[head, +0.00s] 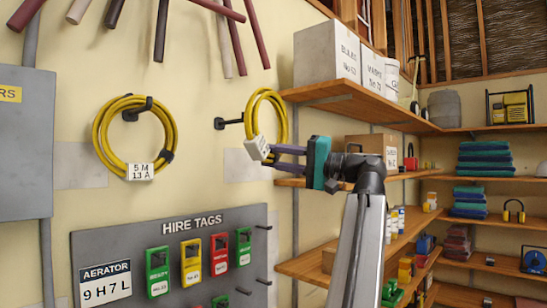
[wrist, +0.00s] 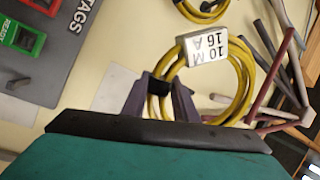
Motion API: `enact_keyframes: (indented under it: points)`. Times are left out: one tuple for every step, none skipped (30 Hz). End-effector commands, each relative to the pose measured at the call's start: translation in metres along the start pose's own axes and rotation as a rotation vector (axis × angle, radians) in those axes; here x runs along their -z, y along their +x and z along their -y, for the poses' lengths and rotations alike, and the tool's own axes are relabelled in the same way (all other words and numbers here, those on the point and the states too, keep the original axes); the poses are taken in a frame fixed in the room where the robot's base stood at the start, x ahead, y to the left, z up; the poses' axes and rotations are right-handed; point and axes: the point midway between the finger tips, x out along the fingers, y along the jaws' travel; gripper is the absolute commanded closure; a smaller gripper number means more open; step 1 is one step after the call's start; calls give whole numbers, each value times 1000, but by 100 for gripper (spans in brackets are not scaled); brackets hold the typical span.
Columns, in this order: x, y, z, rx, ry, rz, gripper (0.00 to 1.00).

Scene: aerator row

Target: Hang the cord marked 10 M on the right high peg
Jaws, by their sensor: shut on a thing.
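A yellow coiled cord (head: 281,112) is held up near the right high peg (head: 229,123). Its white tag reads 10 M 16 A in the wrist view (wrist: 206,47). My gripper (head: 273,156) is shut on the coil's lower part, by the tag; its fingers also show in the wrist view (wrist: 160,92). The peg's tip comes up to the coil's left side; I cannot tell whether it passes inside the loop. Another yellow cord (head: 98,135), tagged 5 M 13 A, hangs on the left high peg (head: 130,114); part of it shows in the wrist view (wrist: 205,12).
A grey hire tags board (head: 180,225) with coloured tags is below. A grey cabinet (head: 25,140) is at the left. Wooden shelves (head: 345,97) with boxes stand close on the right of my gripper. Reddish and grey rods (head: 235,45) hang above.

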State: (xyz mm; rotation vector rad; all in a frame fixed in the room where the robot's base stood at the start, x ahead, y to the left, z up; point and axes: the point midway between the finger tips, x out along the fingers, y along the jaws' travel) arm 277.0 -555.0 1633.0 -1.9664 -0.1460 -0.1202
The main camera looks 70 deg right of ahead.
Motion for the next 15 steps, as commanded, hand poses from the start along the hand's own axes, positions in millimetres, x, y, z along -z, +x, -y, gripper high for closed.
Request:
enact_keyframes:
  points:
    - [2, -2, 2, 2, -1, -4, 100]
    - [2, -2, 1, 1, -1, -5, 100]
    - [2, -3, 1, 1, -1, -6, 100]
    - [3, -3, 1, 1, -1, -7, 100]
    - [3, -4, 1, 0, -1, -8, 100]
    - [3, -4, 1, 0, -2, -8, 100]
    - [3, -4, 1, 0, -2, -9, 100]
    - [4, -5, 1, 0, -2, -9, 100]
    - [4, -5, 1, 0, -2, -9, 100]
    - [4, -5, 1, 0, -2, -9, 100]
    - [4, -5, 1, 0, -2, -9, 100]
    - [4, -5, 1, -1, -2, -10, 100]
    - [4, -5, 1, -1, -2, -10, 100]
    - [4, -5, 1, -1, -2, -10, 100]
    - [4, -5, 1, -1, -2, -10, 100]
